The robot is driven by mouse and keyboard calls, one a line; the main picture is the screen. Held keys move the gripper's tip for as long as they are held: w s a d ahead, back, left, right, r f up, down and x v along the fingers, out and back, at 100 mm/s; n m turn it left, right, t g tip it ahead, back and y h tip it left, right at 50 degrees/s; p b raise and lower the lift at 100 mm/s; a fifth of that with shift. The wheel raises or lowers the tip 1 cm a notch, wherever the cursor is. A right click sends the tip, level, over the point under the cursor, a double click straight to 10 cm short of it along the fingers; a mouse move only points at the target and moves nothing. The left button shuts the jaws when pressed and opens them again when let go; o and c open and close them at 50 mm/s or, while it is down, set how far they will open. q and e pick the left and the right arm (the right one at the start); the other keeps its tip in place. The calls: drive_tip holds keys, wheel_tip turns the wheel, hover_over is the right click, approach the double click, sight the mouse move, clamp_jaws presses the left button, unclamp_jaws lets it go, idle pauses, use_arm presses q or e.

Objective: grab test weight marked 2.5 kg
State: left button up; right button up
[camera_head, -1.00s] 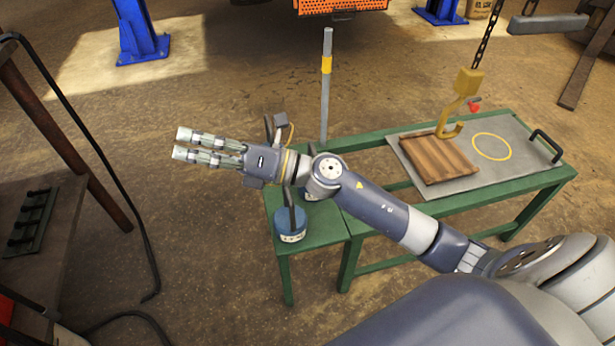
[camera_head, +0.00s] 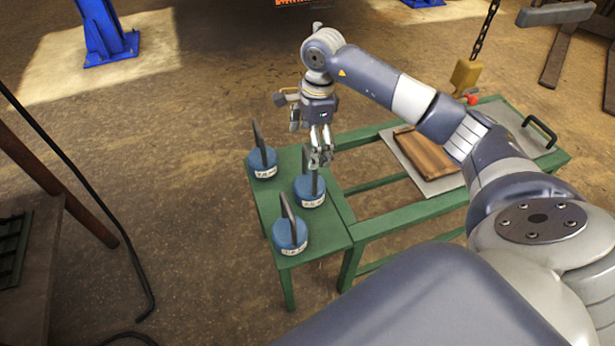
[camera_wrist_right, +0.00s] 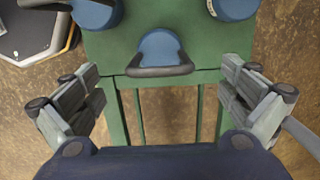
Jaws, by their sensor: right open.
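Three blue round weights with dark upright handles and pale labels stand on the green stand (camera_head: 277,207). One is at the back left (camera_head: 262,163), one at the right (camera_head: 310,193) and one at the front (camera_head: 289,236). The label lettering is too small to read surely, so I cannot tell which is 2.5 kg. My right gripper (camera_head: 320,160) points down, open, just over the right weight's handle. In the wrist view, that weight (camera_wrist_right: 159,47) lies ahead between the spread fingers, apart from both. My left gripper is out of view.
A dark workbench (camera_head: 35,250) is at left.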

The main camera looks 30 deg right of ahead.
hover_over(305, 183)
wheel_tip(305, 183, down, 5)
drive_tip(key=f, duration=0.3)
drive_tip(key=f+b, duration=0.1)
drive_tip(key=shift+s+d+f, duration=0.3)
drive_tip(key=shift+f, duration=0.2)
drive_tip(key=c, duration=1.9)
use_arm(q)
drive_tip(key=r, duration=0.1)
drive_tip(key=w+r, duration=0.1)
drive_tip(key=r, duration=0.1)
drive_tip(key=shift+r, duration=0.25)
use_arm(e)
drive_tip(key=shift+w+r, duration=0.2)
drive_tip(key=shift+r, duration=0.05)
drive_tip(key=shift+c, duration=1.3)
